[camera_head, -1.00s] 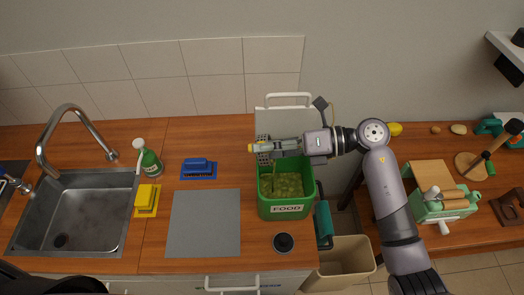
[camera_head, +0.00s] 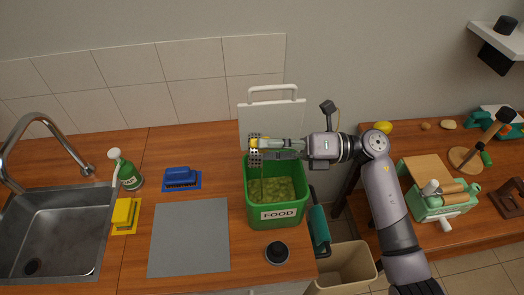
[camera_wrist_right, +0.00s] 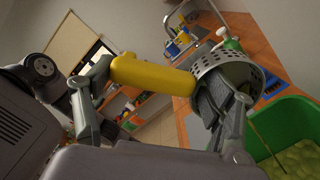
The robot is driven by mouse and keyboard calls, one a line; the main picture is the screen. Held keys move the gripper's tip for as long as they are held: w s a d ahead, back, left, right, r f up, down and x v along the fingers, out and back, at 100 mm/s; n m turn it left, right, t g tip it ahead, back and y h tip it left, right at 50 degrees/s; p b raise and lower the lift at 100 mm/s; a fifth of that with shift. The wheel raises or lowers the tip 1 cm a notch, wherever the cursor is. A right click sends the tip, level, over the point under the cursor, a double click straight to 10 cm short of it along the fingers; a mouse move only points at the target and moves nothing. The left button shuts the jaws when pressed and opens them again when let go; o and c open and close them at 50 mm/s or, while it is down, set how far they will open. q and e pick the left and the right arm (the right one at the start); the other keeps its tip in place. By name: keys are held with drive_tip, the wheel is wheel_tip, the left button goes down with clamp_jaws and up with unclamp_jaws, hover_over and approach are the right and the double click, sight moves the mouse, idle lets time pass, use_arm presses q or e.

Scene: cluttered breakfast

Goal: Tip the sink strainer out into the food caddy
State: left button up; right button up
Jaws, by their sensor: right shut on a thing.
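The sink strainer (camera_head: 255,159) is a perforated metal cup with a yellow part. My right gripper (camera_head: 262,148) is shut on it above the back of the green food caddy (camera_head: 276,214). In the right wrist view the strainer (camera_wrist_right: 238,66) lies tilted at the right finger, and the yellow part (camera_wrist_right: 140,76) spans between the fingers. The caddy, labelled FOOD, stands open with yellow-green scraps (camera_head: 275,191) inside. A thin brownish strand runs down from the strainer toward the caddy. The strainer's inside is hidden. My left gripper is not in view.
A black round knob-like object (camera_head: 277,252) stands in front of the caddy. A beige bin (camera_head: 345,268) stands below the counter edge.

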drive_tip(key=d+y+b, duration=0.1)
drive_tip(key=b, duration=0.1)
drive_tip(key=d+y+b, duration=0.1)
drive_tip(key=b, duration=0.2)
drive_tip(key=d+y+b, duration=0.1)
drive_tip(key=y+b, duration=0.1)
drive_tip(key=b, duration=0.1)
drive_tip(key=shift+w+d+f+g, duration=0.2)
drive_tip(key=shift+f+g, duration=0.1)
drive_tip(key=shift+f, duration=0.05)
idle(0.3)
idle(0.5)
drive_tip(key=s+a+f+t+h+p, duration=0.1)
drive_tip(key=a+f+t+h+p, duration=0.1)
drive_tip(key=a+h+p, duration=1.2)
drive_tip(key=h+p, duration=0.3)
drive_tip(key=h, duration=0.4)
drive_tip(key=shift+s+f+t+h, duration=0.15)
drive_tip(key=shift+s+t+h, duration=0.15)
drive_tip(key=shift+s+t, duration=0.1)
